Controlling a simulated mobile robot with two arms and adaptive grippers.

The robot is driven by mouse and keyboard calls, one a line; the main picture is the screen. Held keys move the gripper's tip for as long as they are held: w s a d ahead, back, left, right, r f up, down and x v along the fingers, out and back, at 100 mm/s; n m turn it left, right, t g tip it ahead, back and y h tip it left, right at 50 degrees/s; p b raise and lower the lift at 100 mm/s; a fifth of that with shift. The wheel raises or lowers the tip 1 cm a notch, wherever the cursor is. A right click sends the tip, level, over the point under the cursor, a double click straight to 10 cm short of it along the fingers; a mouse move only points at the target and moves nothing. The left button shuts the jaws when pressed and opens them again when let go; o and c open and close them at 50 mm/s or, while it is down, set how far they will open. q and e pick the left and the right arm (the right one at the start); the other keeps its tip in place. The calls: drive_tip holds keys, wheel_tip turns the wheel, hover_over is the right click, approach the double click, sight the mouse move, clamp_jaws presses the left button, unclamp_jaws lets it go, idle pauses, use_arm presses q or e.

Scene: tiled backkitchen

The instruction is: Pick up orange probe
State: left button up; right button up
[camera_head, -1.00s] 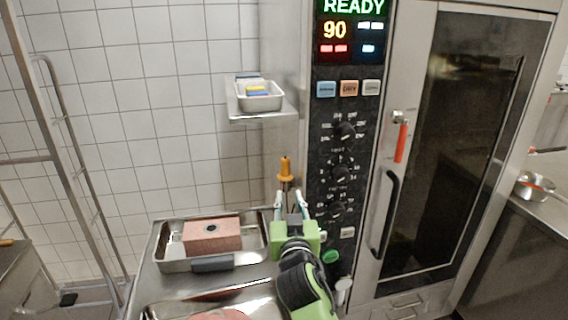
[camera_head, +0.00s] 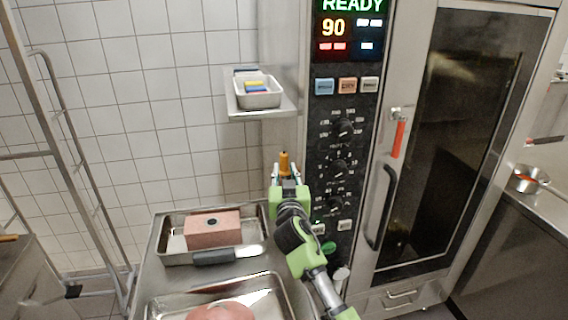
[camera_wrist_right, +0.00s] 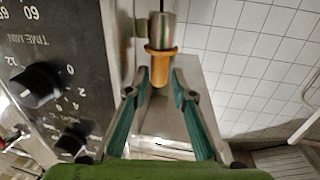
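The orange probe (camera_head: 284,161) is upright beside the oven's control panel, just beyond my right gripper (camera_head: 286,172). In the right wrist view the probe's orange handle (camera_wrist_right: 160,67) has a collar and sits below a metal cylinder. The two teal fingers of my right gripper (camera_wrist_right: 160,82) are apart, one on each side of the handle's end, with visible gaps. Nothing is gripped. In the head view the fingers partly hide the probe's lower part. My left gripper is not in view.
The oven's panel (camera_head: 338,130) with knobs is close on the right. A small shelf (camera_head: 262,112) with a metal container (camera_head: 258,98) is above. A tray (camera_head: 172,257) with a pink block (camera_head: 212,229) and a second tray (camera_head: 157,307) are on the steel table, left and front.

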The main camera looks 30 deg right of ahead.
sight(284, 164)
drive_tip(key=shift+p+x, duration=0.35)
drive_tip(key=shift+x, duration=1.45)
drive_tip(key=shift+s, duration=0.1)
clamp_jaws()
